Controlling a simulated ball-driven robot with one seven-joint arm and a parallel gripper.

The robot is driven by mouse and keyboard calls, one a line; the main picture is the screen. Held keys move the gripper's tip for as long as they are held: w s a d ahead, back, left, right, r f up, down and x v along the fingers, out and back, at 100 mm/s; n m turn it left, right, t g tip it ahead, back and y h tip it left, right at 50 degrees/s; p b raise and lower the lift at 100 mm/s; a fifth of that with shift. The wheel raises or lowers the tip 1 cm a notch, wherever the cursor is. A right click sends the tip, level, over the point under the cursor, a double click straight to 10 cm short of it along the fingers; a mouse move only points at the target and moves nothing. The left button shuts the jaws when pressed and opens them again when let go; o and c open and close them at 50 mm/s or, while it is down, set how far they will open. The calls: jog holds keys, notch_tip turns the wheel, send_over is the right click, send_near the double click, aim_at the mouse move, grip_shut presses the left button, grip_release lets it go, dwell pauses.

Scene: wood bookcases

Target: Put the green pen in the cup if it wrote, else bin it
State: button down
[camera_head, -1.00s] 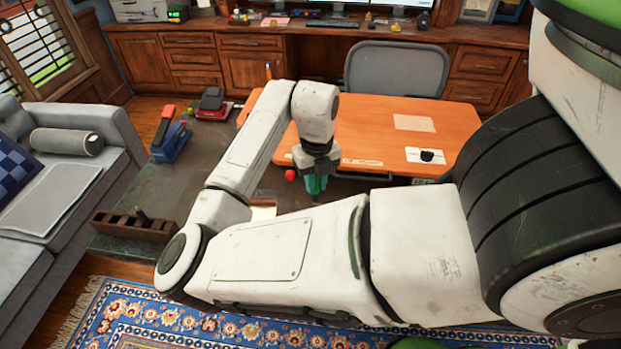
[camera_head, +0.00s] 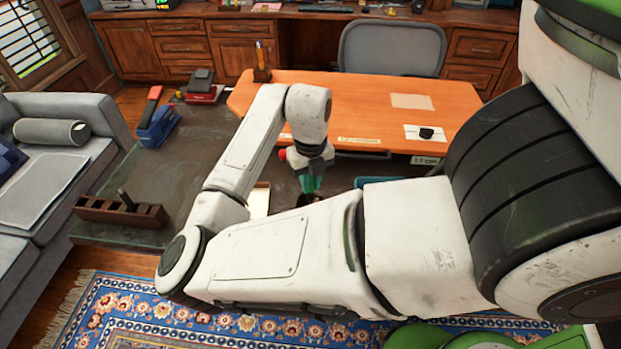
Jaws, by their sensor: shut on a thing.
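My gripper (camera_head: 311,182) points down over the dark low table, in front of the orange desk. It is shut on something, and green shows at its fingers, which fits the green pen. My arm and the small size hide the pen's outline and tip. A wooden pen cup (camera_head: 262,73) with a pen standing in it is on the orange desk's far left corner, well beyond the gripper. A teal edge (camera_head: 395,181) shows just behind my forearm, right of the gripper; I cannot tell if it is the bin.
A pale paper (camera_head: 259,201) lies partly hidden behind my arm. A slotted wooden block (camera_head: 119,212), a blue and red stapler (camera_head: 156,121) and a red and dark device (camera_head: 203,90) sit on the dark table (camera_head: 190,160). A red round thing (camera_head: 283,154) is close behind the gripper.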

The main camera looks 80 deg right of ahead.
jog(key=shift+f+b, duration=0.3)
jog(key=shift+f, duration=0.35)
jog(key=c, duration=1)
grip_release()
jog(key=shift+o, duration=0.2)
jog(key=shift+r, duration=0.15)
notch_tip(320, 180, up, 11)
jog(key=shift+f+b, duration=0.2)
jog(key=shift+b, duration=0.1)
jog(key=shift+d, duration=0.1)
